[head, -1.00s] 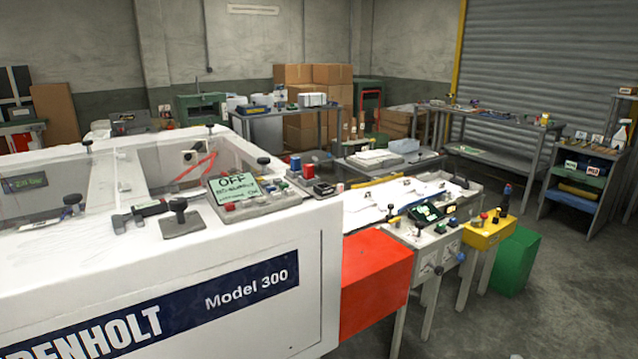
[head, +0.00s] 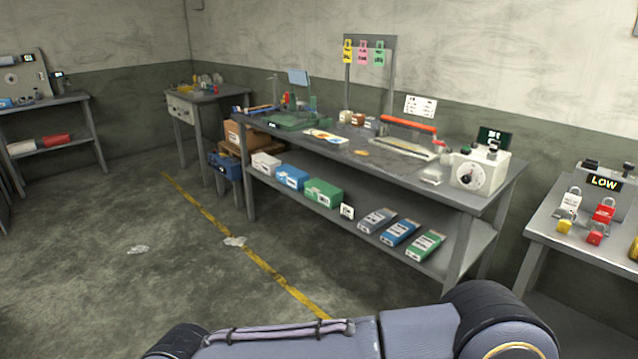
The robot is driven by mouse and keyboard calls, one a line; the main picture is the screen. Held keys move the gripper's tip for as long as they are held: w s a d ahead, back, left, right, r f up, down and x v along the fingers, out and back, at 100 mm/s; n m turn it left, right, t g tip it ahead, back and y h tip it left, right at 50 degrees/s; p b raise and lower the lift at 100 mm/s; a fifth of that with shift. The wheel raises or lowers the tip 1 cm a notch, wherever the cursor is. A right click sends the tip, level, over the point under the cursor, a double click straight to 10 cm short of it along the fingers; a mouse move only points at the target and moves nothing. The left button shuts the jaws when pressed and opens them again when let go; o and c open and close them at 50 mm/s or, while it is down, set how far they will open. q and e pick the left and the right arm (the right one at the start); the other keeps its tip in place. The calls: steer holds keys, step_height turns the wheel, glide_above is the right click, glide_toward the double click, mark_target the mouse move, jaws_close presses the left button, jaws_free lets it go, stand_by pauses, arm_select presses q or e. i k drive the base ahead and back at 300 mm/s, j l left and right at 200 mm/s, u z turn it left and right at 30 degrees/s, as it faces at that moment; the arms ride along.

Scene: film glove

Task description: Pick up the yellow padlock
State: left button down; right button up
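A small yellow padlock (head: 564,227) sits near the front edge of the grey table (head: 545,222) at the right of the head view. A small red padlock (head: 594,238) is just right of it. Behind them stand a white padlock (head: 570,203) and a larger red padlock (head: 604,210). Another yellow object is cut off at the right picture edge, and I cannot tell what it is. A link of my own arm crosses the bottom of the view. Neither gripper is in view.
A device reading LOW (head: 604,183) stands at the back of the padlock table. A long workbench (head: 345,155) with a lower shelf of boxes stands left of that table, along the wall. The floor (head: 150,290) is open at left, with a yellow line and small scraps.

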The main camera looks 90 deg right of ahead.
mark_target(564, 226)
steer(key=z, duration=4.3)
steer(key=i+j+z, duration=0.35)
steer(key=i+j, duration=0.4)
steer(key=i, duration=0.35)
steer(key=i+j+z, duration=0.35)
steer(key=i+j, duration=0.65)
